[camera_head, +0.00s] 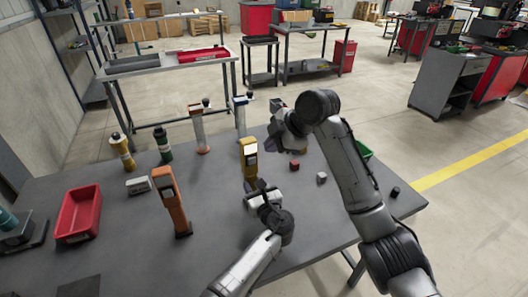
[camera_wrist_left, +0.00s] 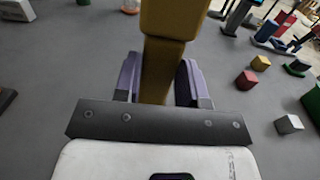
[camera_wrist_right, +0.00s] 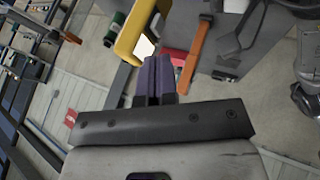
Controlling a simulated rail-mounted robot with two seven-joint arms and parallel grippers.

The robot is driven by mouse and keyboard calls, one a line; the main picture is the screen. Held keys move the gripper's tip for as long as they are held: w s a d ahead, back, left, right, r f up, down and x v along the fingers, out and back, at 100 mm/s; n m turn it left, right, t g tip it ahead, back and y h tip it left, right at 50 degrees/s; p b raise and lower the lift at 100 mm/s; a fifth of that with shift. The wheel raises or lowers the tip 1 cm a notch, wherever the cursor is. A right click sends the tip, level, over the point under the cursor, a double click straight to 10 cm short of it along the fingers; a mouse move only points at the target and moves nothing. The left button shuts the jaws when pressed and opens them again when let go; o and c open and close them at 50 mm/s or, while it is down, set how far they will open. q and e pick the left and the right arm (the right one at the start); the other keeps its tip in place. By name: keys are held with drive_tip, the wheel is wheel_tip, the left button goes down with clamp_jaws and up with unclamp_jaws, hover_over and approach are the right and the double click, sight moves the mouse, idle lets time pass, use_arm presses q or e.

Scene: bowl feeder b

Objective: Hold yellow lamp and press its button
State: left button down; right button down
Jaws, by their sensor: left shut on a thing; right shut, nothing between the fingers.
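The yellow lamp (camera_head: 249,156) stands upright on the grey table, with a white panel on its head. My left gripper (camera_head: 262,190) is shut on the lamp's lower body; the left wrist view shows the yellow post (camera_wrist_left: 160,72) between its purple fingers. My right gripper (camera_head: 286,142) is shut and empty, above and to the right of the lamp's head. In the right wrist view its closed fingers (camera_wrist_right: 154,78) point near the yellow head (camera_wrist_right: 135,35) and its white panel. I cannot tell whether they touch it. The button cannot be made out.
An orange lamp (camera_head: 170,200), a red bin (camera_head: 79,213) and a white box (camera_head: 138,186) are to the left. Bottle-like items stand behind. Red (camera_head: 295,164), grey (camera_head: 321,178) and black (camera_head: 395,192) blocks lie right. The table's front middle is clear.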

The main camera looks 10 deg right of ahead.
use_arm(q)
drive_tip(key=shift+a+f, duration=0.1)
drive_tip(key=shift+f, duration=0.15)
use_arm(e)
drive_tip(key=shift+v, duration=0.85)
use_arm(q)
drive_tip(key=c, duration=0.8)
unclamp_jaws()
drive_tip(key=shift+o, duration=0.9)
drive_tip(key=shift+r, duration=0.15)
drive_tip(key=p+v, duration=0.6)
drive_tip(key=v, duration=1.4)
use_arm(e)
wheel_tip(320, 180, up, 6)
